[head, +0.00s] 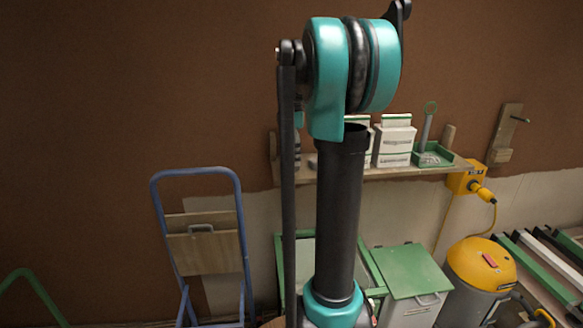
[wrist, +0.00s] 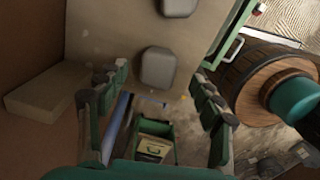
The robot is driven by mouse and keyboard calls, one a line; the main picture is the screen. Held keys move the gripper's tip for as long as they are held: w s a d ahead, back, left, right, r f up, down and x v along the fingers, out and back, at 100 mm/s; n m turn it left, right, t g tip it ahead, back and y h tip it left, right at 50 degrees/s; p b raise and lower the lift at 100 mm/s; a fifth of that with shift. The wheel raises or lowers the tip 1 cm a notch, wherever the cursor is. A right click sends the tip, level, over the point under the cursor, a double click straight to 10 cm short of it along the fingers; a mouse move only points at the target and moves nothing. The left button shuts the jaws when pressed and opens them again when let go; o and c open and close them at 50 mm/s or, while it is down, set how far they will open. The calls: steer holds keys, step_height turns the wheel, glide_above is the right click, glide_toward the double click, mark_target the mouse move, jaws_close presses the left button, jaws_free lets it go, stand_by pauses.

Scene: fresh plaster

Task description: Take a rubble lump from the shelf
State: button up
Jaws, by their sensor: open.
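Two grey, rounded rubble lumps show on the pale shelf (wrist: 105,38) in the wrist view. The nearer lump (wrist: 158,67) is near the shelf's edge. The farther lump (wrist: 179,7) is cut by the top of the picture. My gripper (wrist: 160,92) is open and empty, its green and dark fingers spread left and right. The nearer lump appears between the fingertips, with no contact visible; I cannot tell the depth gap. In the head view the wall shelf (head: 400,173) is partly hidden by my arm, and the lumps cannot be made out clearly.
A pale block (wrist: 45,90) lies left of my fingers. On the shelf, right of my arm, stand white cartons (head: 394,142) and a green tray (head: 434,158). Below are a green-lidded bin (head: 412,272), a yellow-topped vacuum (head: 481,262) and a blue hand truck (head: 242,225).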

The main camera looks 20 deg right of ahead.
steer(key=shift+w+a+f, duration=0.1)
steer(key=shift+f, duration=1.6)
steer(key=c, duration=1.4)
